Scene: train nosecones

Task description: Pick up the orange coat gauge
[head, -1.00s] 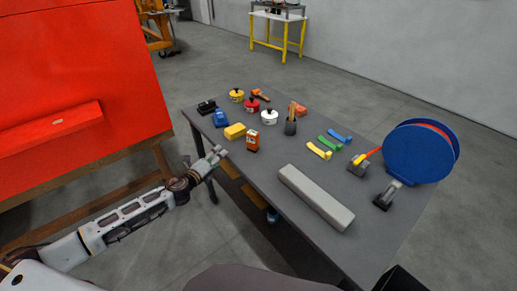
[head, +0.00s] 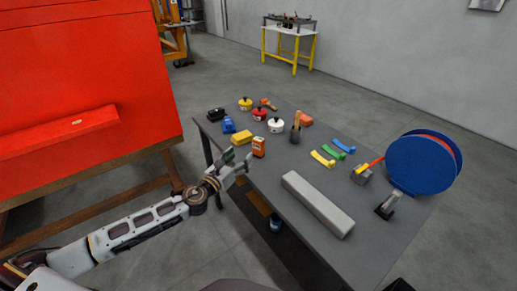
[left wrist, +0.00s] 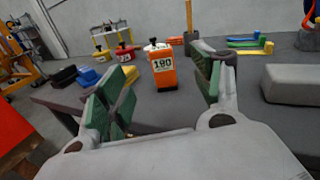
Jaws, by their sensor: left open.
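The orange coat gauge (head: 259,147) stands upright on the grey table (head: 262,180) near its left edge. My left gripper (head: 238,164) is at the table's left edge, just short of the gauge. In the left wrist view its green-padded fingers (left wrist: 158,88) are spread apart, with the gauge seen between them and farther out. Nothing is held. My right gripper is not in view.
A yellow block (head: 241,137) and a blue item (head: 229,124) sit close beside the gauge. Yellow, red and white (head: 276,125) pots stand behind. A brush (head: 296,128) and a long grey block (head: 318,203) are to the right. A red board (head: 70,70) stands left.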

